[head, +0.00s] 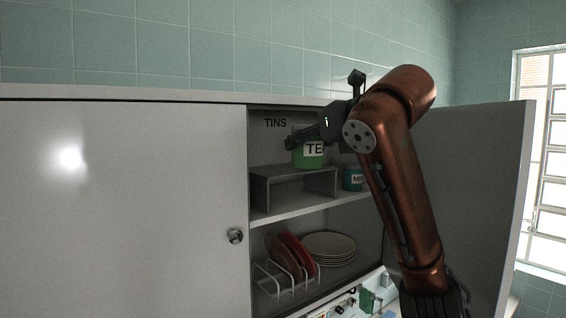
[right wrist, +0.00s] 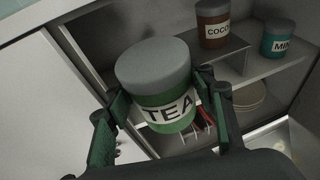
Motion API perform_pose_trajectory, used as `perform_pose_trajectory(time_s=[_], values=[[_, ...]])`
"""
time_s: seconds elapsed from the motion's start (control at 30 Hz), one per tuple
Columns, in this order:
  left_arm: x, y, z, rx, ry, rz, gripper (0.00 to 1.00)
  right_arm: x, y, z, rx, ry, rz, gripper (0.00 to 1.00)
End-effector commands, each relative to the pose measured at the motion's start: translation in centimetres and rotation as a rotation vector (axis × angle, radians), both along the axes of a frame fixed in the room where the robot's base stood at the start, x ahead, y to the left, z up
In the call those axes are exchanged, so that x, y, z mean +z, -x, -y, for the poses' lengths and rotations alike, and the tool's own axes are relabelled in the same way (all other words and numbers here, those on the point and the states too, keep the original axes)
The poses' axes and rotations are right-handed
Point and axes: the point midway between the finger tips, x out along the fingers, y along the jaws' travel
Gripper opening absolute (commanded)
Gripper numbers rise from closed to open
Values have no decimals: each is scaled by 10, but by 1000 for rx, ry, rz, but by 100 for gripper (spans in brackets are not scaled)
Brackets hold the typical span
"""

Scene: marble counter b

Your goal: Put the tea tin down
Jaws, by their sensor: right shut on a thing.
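The tea tin (head: 308,160) is green with a white TEA label. In the right wrist view the tea tin (right wrist: 156,75) shows its grey lid and sits between both fingers. My right gripper (head: 302,140) is shut on it; in the right wrist view my right gripper (right wrist: 160,118) has one finger at each side. The tin is in front of the open cupboard, near the height of the grey riser (head: 262,190). In the wrist view it appears apart from the riser (right wrist: 240,44). My left gripper is not in view.
A brown cocoa tin (right wrist: 212,25) stands on the riser. A teal tin (head: 353,179) stands on the shelf (head: 300,209) at right. Below are a plate rack (head: 284,285) and stacked plates (head: 328,246). The open door (head: 485,170) is at right, a closed door (head: 120,210) at left.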

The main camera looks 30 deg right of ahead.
Motion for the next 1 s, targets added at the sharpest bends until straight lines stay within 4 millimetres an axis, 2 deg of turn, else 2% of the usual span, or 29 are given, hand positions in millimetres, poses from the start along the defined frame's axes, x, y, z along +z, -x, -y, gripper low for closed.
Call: perform_pose_trajectory(time_s=[0.07, 0.17, 0.5, 0.7, 1.0], values=[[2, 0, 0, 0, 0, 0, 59, 0, -3, 2, -3, -1, -1, 15], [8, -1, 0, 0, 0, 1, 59, 0, -19, 5, -6, -2, -4, 15], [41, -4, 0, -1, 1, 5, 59, 3, -106, 14, -4, -3, -5, 15], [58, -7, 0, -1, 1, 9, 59, 2, -148, 19, -4, -2, -3, 15], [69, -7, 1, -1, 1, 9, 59, 1, -176, 21, -3, -3, -3, 15]])
